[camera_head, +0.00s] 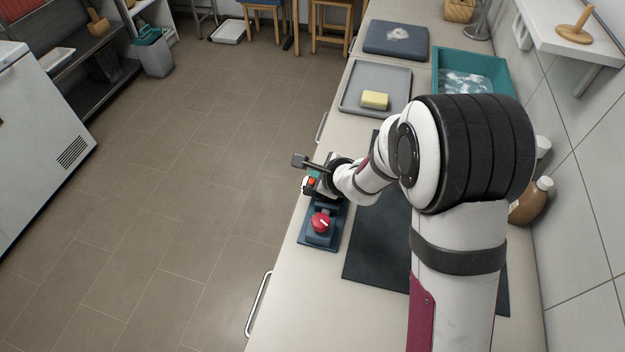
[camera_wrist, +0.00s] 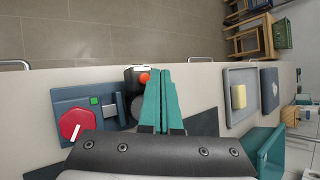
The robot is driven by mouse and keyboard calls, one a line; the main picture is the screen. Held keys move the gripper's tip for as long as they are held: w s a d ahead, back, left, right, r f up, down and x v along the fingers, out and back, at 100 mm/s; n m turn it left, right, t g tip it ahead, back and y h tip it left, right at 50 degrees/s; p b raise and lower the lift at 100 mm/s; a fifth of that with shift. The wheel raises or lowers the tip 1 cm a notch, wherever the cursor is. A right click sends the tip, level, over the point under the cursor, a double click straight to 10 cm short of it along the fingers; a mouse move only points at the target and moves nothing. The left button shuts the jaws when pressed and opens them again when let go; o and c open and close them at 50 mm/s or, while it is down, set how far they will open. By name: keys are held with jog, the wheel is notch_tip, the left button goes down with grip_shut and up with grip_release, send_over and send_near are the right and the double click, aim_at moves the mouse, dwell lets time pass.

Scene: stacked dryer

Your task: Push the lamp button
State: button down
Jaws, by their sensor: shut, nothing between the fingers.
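A blue panel (camera_wrist: 62,105) lies on the counter, and it also shows in the head view (camera_head: 313,241). It carries a red round knob with a white line (camera_wrist: 76,124), also in the head view (camera_head: 320,222), a small green square (camera_wrist: 94,101) and a grey block (camera_wrist: 110,105). At its right end a dark and white box bears a round orange-red button (camera_wrist: 144,78), also visible in the head view (camera_head: 311,182). My gripper (camera_wrist: 160,72) has its teal fingers together, just right of this button in the wrist view. Whether they touch the box is unclear. I cannot tell which part is the lamp.
A grey tray (camera_head: 352,103) with a yellow sponge (camera_head: 374,100) lies farther along the counter, beside a teal basin (camera_head: 501,73). A dark mat (camera_head: 375,245) lies right of the panel. A brown bottle (camera_head: 532,200) stands by the wall. The counter before the panel is clear.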

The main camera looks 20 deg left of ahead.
jog(key=shift+r, duration=3)
jog(key=shift+r, duration=0.1)
jog(key=s+d+r+n+g+y, duration=0.1)
jog(key=s+d+r+n+g, duration=0.15)
jog(key=s+r+n, duration=0.4)
jog(key=s+d+r+n+g, duration=0.1)
jog(key=s+d+r+n, duration=0.2)
jog(key=s, duration=0.7)
jog(key=s+d+f+n+g+h, duration=0.1)
jog(key=s+d+f+h, duration=0.1)
jog(key=s+d, duration=0.4)
jog(key=s+d+f+n+g+h, duration=0.1)
jog(key=s+d+n+g+h, duration=0.1)
jog(key=s+d, duration=0.4)
jog(key=shift+s+f+h, duration=0.35)
jog(key=shift+s+h, duration=0.05)
jog(key=shift+s, duration=0.5)
jog(key=shift+n, duration=0.25)
